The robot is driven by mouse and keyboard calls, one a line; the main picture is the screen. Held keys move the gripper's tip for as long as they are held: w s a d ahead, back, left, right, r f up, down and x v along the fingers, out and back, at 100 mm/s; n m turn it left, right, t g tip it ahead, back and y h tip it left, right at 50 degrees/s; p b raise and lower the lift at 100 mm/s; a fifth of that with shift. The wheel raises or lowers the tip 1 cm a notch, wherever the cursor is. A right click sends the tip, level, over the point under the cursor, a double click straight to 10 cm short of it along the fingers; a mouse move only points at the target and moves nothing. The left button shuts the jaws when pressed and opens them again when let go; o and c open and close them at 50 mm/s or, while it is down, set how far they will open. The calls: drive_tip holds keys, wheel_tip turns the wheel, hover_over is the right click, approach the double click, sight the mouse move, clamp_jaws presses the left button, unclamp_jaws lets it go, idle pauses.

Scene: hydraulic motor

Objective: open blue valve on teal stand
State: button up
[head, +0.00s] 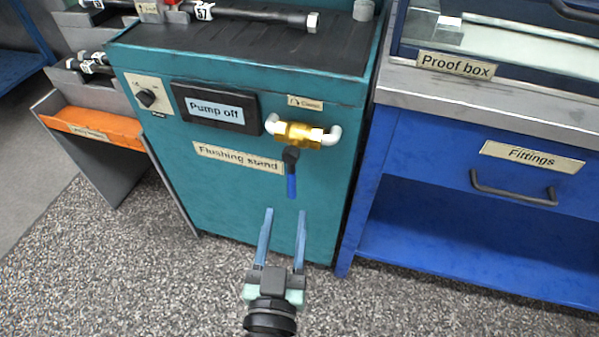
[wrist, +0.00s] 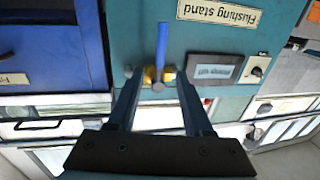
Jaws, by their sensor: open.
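The teal stand (head: 230,185), labelled "Flushing stand", stands in the middle of the head view. Its brass valve (head: 299,134) sits between two white elbow fittings on the front face. The valve's blue handle (head: 291,186) hangs straight down from a black hub. A small "Closed" tag (head: 306,103) is above the valve. My gripper (head: 286,212) is open and empty, just below the handle's lower end in the head view. In the wrist view, which is upside down, the blue handle (wrist: 162,45) shows beyond and between the open fingers (wrist: 157,82), apart from them.
A "Pump off" display (head: 215,107) and a black knob (head: 147,98) are on the stand's left front. A blue bench (head: 480,190) with a "Fittings" drawer stands close on the right. An orange bin (head: 92,126) is at left. The speckled floor in front is clear.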

sight(292, 175)
drive_tip(key=w+d+p, duration=0.1)
drive_tip(key=w+p, duration=0.1)
drive_tip(key=w, duration=1)
drive_tip(key=shift+w+d+f, duration=0.25)
drive_tip(key=shift+w, duration=0.1)
clamp_jaws()
idle(1.0)
